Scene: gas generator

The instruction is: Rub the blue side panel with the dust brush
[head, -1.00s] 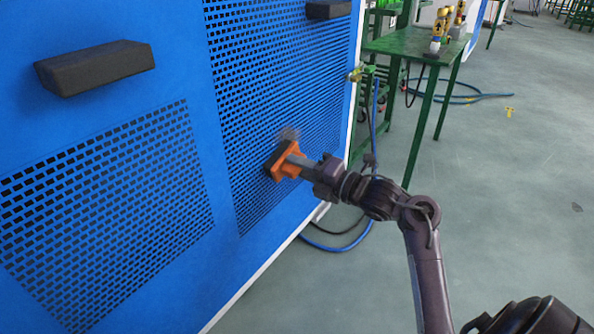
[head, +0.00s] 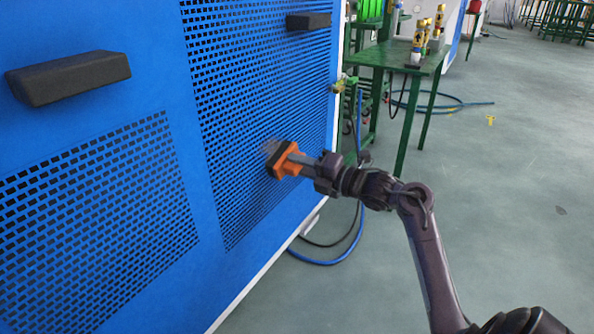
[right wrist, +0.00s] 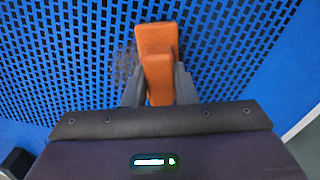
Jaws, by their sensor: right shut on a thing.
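The blue side panel (head: 190,215) fills the left of the head view, with two areas of perforated mesh. The orange dust brush (head: 289,160) is in my right gripper (head: 303,163), which is shut on it. The brush's dark face is against or very close to the right mesh area; exact contact is hard to tell. A greyish dust patch (head: 271,147) shows on the mesh beside the brush's upper left. The right wrist view shows the orange brush (right wrist: 157,40) between the fingers, in front of the mesh, with a faint grey patch to its left. My left gripper is not in view.
Dark handles (head: 70,78) and (head: 308,21) stick out from the panel. A green table (head: 400,56) with brass fittings stands beyond the panel's right edge. Blue and black hoses (head: 322,262) lie on the floor near the panel's base. The floor at right is open.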

